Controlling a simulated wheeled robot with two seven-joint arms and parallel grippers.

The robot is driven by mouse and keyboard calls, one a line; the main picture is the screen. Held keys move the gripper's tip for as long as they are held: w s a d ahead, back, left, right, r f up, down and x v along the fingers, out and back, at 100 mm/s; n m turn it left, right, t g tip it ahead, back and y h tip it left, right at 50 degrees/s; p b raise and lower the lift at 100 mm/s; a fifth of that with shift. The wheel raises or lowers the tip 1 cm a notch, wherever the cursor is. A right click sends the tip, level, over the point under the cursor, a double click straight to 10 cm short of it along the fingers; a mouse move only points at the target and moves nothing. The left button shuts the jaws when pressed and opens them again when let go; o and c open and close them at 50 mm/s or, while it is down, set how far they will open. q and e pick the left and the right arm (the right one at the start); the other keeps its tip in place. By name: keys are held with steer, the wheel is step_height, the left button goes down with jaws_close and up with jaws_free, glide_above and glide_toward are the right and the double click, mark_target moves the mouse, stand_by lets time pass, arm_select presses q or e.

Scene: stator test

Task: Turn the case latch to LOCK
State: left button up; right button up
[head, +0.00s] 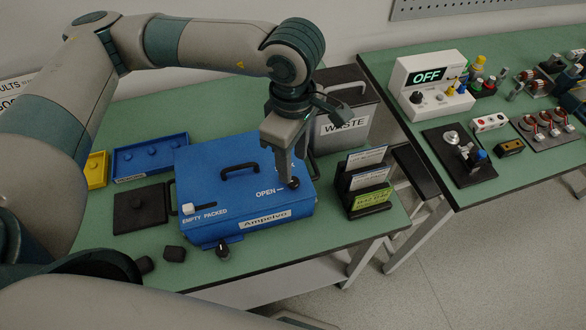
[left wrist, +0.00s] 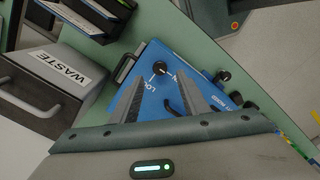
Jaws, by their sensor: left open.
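The blue case (head: 225,170) lies closed on the green table, with a black handle on its lid. Its round black latch knob (head: 293,183) is near the lid's front right corner, beside the word OPEN. The latch knob also shows in the left wrist view (left wrist: 160,67), with LOCK beside it and another word partly hidden by a finger. I cannot tell for sure which word its pointer meets. My left gripper (head: 287,168) is open and points down over the knob; in the wrist view the knob appears between and beyond its fingertips. My right gripper is not in view.
A grey WASTE bin (head: 343,125) stands behind the case, and a card rack (head: 362,187) at its right. A blue tray (head: 150,152) and black pad (head: 141,209) lie at the left. A second bench (head: 500,190) holds a tester reading OFF (head: 430,85).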

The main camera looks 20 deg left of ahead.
mark_target(293, 180)
arm_select(q)
steer(key=shift+f+p, duration=0.7)
steer(key=shift+f, duration=2.3)
steer(key=shift+c, duration=0.7)
jaws_close()
